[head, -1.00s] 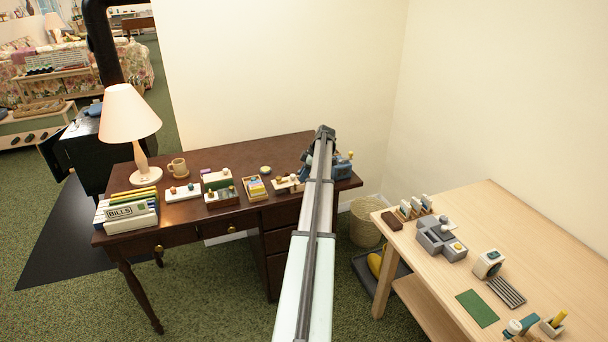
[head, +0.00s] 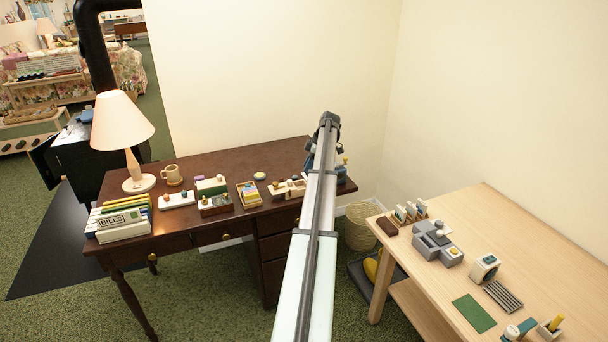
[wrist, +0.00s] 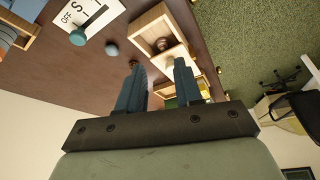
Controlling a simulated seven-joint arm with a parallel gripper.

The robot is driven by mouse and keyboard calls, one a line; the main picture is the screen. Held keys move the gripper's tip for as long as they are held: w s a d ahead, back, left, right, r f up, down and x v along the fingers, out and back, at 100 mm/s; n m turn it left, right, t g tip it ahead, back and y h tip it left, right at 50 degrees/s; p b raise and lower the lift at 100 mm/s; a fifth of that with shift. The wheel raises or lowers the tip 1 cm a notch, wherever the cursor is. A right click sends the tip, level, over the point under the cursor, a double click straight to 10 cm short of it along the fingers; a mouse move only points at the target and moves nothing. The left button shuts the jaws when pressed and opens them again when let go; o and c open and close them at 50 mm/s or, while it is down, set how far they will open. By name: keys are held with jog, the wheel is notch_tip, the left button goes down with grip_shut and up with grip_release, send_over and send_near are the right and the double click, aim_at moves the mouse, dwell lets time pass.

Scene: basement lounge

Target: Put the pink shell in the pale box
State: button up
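I cannot make out a pink shell for sure in either view. A small lilac-pink thing (head: 199,178) lies at the back of the dark desk, too small to identify. A pale wooden box (wrist: 150,24) with compartments shows in the wrist view, just beyond my fingers. A brown round piece and a cream knob-like piece show at it. It seems to be the pale box (head: 291,191) left of my arm in the head view, partly hidden. My gripper (wrist: 158,66) is open, with nothing seen between its fingers.
A white panel marked OFF (wrist: 82,14) is near my fingers. A light wood table (head: 500,235) stands right, with a wastebasket (head: 361,228) between.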

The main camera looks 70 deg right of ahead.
jog(key=shift+v, duration=0.95)
jog(key=shift+c, duration=0.5)
